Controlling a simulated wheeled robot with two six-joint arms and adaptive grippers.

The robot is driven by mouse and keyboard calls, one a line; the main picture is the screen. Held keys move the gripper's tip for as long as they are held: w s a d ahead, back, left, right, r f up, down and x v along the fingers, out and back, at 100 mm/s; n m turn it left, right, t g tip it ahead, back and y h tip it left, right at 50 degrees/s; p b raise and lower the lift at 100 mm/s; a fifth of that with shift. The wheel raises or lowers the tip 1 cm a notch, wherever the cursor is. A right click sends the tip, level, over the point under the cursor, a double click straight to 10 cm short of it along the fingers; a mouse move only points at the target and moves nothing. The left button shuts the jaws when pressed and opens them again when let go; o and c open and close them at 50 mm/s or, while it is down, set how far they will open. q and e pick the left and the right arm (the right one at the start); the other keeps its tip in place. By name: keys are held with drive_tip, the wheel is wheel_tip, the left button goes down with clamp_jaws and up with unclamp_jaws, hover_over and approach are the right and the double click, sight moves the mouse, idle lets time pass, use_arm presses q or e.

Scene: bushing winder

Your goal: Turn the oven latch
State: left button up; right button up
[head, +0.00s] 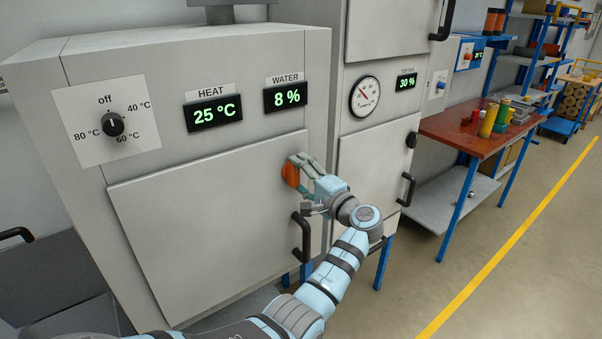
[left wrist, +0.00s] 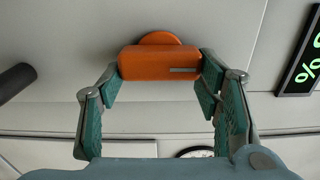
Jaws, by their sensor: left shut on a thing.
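The oven latch (head: 289,174) is an orange handle near the upper right edge of the grey oven door (head: 205,220). In the left wrist view, the latch (left wrist: 150,64) is a block in front of a round orange base, with a grey slot on its face. My left gripper (head: 298,177) is at the latch, and its green-padded fingers (left wrist: 160,84) are shut on the block's two ends. The fingers partly cover the latch in the head view. My right gripper is not in view.
A black door handle (head: 302,237) is just below my left gripper. A dial (head: 112,124) and displays reading 25 °C (head: 214,113) and 8 % (head: 286,96) are above the door. A second cabinet with a gauge (head: 365,96) and a red-topped table (head: 470,135) stand to the right.

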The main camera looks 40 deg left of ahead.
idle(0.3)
use_arm(q)
drive_tip(key=o, duration=1.2)
drive_tip(key=shift+c, duration=0.2)
drive_tip(key=v, duration=1.2)
